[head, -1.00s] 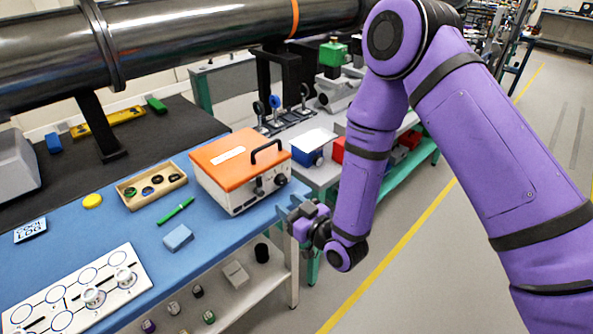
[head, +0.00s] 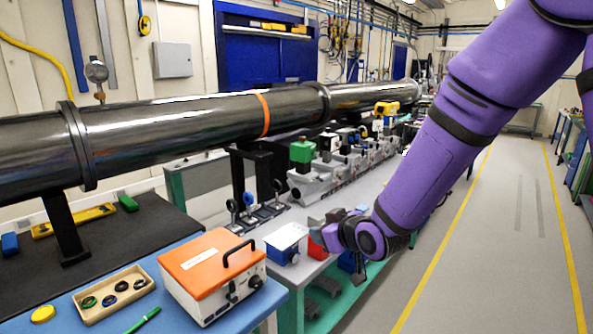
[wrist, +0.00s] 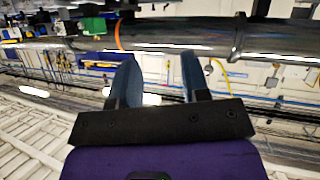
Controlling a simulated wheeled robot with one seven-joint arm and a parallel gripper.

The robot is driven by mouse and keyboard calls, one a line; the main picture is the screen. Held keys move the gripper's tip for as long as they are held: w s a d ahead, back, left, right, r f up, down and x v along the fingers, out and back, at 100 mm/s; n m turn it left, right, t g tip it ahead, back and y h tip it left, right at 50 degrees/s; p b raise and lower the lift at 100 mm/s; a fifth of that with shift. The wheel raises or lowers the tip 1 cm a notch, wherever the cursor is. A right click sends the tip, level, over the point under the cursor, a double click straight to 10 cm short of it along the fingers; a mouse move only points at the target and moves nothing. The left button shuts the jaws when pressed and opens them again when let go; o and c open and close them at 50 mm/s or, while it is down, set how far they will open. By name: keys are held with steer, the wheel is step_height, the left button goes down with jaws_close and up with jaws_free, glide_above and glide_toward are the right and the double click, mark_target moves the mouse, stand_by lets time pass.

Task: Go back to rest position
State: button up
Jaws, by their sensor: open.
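My purple arm reaches in from the upper right of the head view. My gripper (head: 322,230) is at its lower end, in front of the grey bench's right edge. In the wrist view my gripper (wrist: 157,75) shows two blue-grey fingers standing apart with nothing between them. The wrist view appears upside down, with the dark beam pipe (wrist: 180,38) across its upper part. In the head view the gripper seems near a red block and a blue box with a white top (head: 286,243), but I cannot tell whether it touches them.
The large beam pipe (head: 190,125) runs across the head view. An orange-topped instrument box (head: 212,275) with a black handle stands on the blue bench, beside a wooden tray (head: 95,312) of rings. Optics and a green block (head: 302,151) stand further back. The right aisle floor (head: 500,230) is clear.

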steer(key=s+d+r+m+g+h, duration=0.1)
steer(key=s+d+r+m+h, duration=0.2)
steer(key=d+r, duration=0.4)
steer(key=s+d+r+m+g+h, duration=0.1)
steer(key=s+d+r+h, duration=0.1)
steer(key=s+d+r, duration=0.5)
steer(key=s+d+r+m+g+h, duration=0.1)
steer(key=s+d+m, duration=0.1)
steer(key=s+d, duration=0.3)
steer(key=s+d+r+m+g, duration=0.2)
steer(key=s+d, duration=0.2)
steer(key=s, duration=1)
steer(key=shift+s+d+g+h, duration=0.3)
steer(key=shift+d+h, duration=0.1)
